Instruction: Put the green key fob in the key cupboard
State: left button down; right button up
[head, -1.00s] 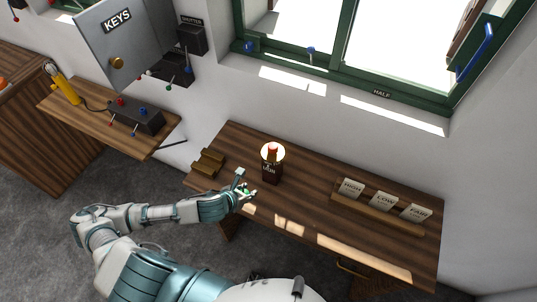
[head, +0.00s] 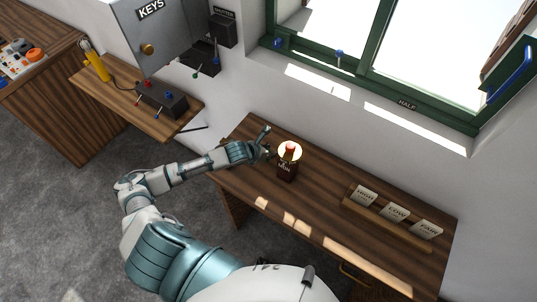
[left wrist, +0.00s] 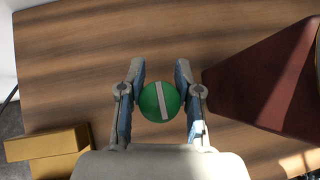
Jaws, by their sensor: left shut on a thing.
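The green key fob (left wrist: 160,102) is a round green disc with a pale stripe, seen between the fingers of my left gripper (left wrist: 161,78) in the left wrist view. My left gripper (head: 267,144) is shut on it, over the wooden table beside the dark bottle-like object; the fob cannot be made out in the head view. The grey key cupboard (head: 172,28) hangs on the wall at the upper left, labelled KEYS, with a brass knob (head: 148,48). Its door looks shut. My right gripper is not in view.
A dark red-capped object (head: 288,165) stands close right of my left gripper. A card rack (head: 385,218) is on the table's right. Below the cupboard, a shelf (head: 120,107) holds a control box (head: 162,99) with small levers. A window sits above the table.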

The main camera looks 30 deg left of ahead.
pick_arm(q)
jog(key=shift+s+d+f, duration=0.1)
jog(key=shift+f, duration=0.5)
jog(key=shift+s+d+f, duration=0.1)
jog(key=shift+f, duration=0.5)
jog(key=shift+a+f, duration=0.1)
jog(key=shift+f, duration=0.25)
jog(key=shift+w, duration=0.1)
jog(key=shift+a, duration=0.2)
jog(key=c, duration=0.8)
grip_release()
jog(key=shift+a+f, duration=0.15)
jog(key=shift+a, duration=0.1)
jog(key=shift+c, duration=0.2)
jog(key=shift+o, duration=0.3)
jog(key=shift+d, duration=0.2)
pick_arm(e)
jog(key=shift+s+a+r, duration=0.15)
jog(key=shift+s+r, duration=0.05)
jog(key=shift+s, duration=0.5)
